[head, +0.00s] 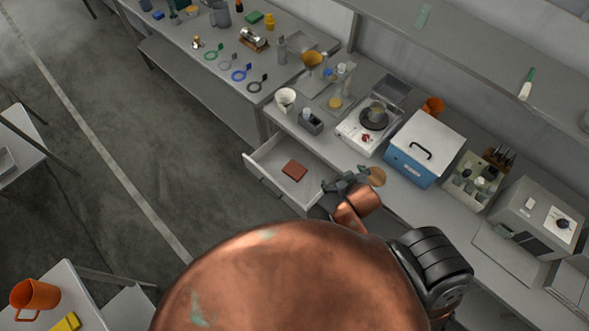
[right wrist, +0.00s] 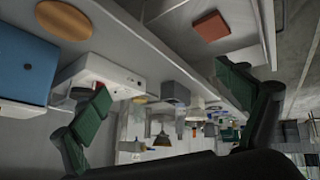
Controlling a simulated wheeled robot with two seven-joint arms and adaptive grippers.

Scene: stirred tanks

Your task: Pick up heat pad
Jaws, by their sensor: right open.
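A flat reddish-brown square pad (head: 294,170), which looks like the heat pad, lies in an open drawer (head: 265,157) under the bench. In the right wrist view the pad (right wrist: 211,26) shows at the top, beyond the right finger. My right gripper (head: 345,183) is near the bench's front edge, to the right of the drawer and apart from the pad. Its green-tipped fingers (right wrist: 165,90) are spread wide with nothing between them. My left gripper is not in view.
A round brown disc (head: 377,177) lies on the bench beside my right gripper. A blue box with a white lid (head: 425,148) and a white hotplate device (head: 362,131) stand behind. The drawer around the pad is otherwise empty.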

